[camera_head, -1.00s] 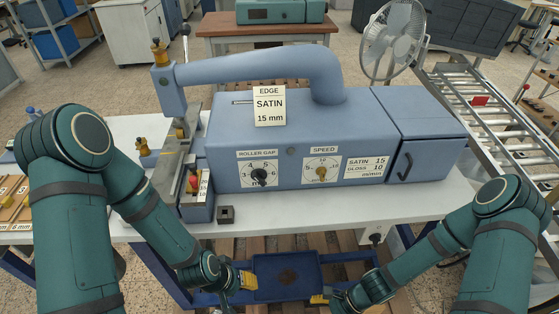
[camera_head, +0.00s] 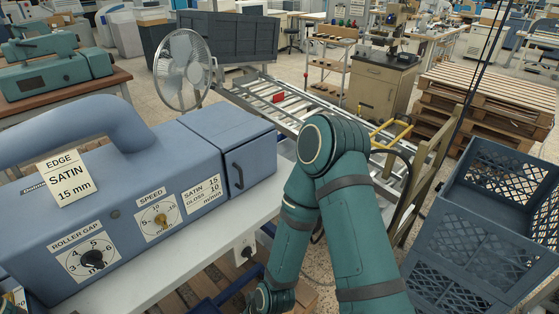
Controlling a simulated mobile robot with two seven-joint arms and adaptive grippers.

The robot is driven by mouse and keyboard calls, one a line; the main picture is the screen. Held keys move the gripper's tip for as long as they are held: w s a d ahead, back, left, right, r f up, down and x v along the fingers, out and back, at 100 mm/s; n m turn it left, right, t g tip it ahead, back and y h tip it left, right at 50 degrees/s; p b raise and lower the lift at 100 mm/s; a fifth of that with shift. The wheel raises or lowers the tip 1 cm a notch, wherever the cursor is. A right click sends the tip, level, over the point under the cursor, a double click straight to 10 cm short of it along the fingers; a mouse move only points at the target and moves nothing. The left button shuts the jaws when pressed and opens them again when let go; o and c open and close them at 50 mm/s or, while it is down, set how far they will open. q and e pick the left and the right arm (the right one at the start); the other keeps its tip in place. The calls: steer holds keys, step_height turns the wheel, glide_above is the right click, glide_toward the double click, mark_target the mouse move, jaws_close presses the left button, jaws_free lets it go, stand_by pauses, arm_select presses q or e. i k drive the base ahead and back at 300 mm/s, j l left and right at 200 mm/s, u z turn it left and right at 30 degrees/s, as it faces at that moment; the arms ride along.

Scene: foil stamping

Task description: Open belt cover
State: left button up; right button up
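The blue foil stamping machine (camera_head: 140,185) stands on the white bench at the left. Its belt cover (camera_head: 248,150) is the box section at the machine's right end, with a dark vertical handle (camera_head: 237,178) on its front. The cover looks shut. My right arm comes in from below at the centre, to the right of the cover and apart from it. My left arm and gripper are out of view.
A roller conveyor (camera_head: 310,118) runs behind the bench, with a fan (camera_head: 183,70) near its left end. A blue crate (camera_head: 480,230) stands at the right, by stacked pallets (camera_head: 490,100). The bench strip (camera_head: 190,250) before the machine is clear.

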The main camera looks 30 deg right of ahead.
mark_target(247, 165)
steer(key=z, duration=0.75)
